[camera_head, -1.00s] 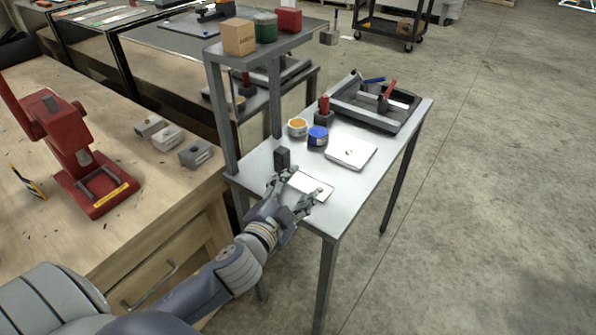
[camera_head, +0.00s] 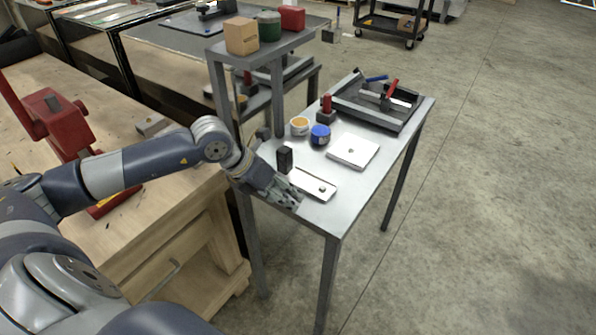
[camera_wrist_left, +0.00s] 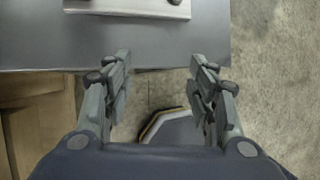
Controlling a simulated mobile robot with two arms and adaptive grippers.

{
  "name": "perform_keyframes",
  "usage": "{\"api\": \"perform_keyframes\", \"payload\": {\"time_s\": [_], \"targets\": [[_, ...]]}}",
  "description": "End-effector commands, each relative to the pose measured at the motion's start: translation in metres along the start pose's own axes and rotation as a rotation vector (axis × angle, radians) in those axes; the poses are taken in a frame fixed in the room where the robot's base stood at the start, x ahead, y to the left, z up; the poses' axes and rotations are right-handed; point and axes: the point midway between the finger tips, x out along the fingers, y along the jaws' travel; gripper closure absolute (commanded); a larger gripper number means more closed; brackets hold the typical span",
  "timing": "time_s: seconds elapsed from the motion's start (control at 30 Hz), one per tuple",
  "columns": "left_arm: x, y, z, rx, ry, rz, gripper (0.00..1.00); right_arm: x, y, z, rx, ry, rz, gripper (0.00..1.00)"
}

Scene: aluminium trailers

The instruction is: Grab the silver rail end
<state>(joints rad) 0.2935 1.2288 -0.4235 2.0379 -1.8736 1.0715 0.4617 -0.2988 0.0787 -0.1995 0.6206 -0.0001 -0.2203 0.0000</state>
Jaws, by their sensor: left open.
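A flat silver plate with a dark hole, which looks like the silver rail end (camera_head: 316,185), lies on the small metal table (camera_head: 354,190) near its front left corner. It also shows at the top of the left wrist view (camera_wrist_left: 130,6), partly cut off by the frame. My left gripper (camera_head: 291,198) is at the table's front left edge, just left of and nearer than the plate. My right gripper is not in view.
A black block (camera_head: 285,160) stands close behind the plate. A second silver plate (camera_head: 353,151), a blue jar (camera_head: 320,135), an orange-topped jar (camera_head: 299,126) and a grey tool tray (camera_head: 378,104) sit farther back. A shelf post rises at the table's left. Floor to the right is clear.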

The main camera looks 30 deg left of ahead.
Motion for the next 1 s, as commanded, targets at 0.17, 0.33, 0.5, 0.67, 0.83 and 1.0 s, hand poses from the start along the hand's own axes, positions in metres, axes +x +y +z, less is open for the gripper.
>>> {"api": "perform_keyframes", "payload": {"time_s": [0.17,0.33,0.5,0.67,0.83,1.0], "targets": [[-0.030,0.067,-0.003,0.025,0.066,0.248,0.47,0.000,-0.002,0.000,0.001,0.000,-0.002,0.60],[-0.033,0.079,0.006,0.022,0.076,0.290,0.47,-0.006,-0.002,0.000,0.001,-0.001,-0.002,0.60],[-0.023,0.078,0.029,0.025,0.075,0.284,0.47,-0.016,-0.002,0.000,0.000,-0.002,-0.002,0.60],[-0.010,0.080,0.053,0.023,0.076,0.283,0.47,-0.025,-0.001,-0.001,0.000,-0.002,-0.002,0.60],[-0.001,0.084,0.067,0.024,0.077,0.285,0.47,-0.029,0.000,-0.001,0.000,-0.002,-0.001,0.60],[0.002,0.085,0.073,0.026,0.078,0.285,0.47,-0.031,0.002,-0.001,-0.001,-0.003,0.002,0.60]]}}
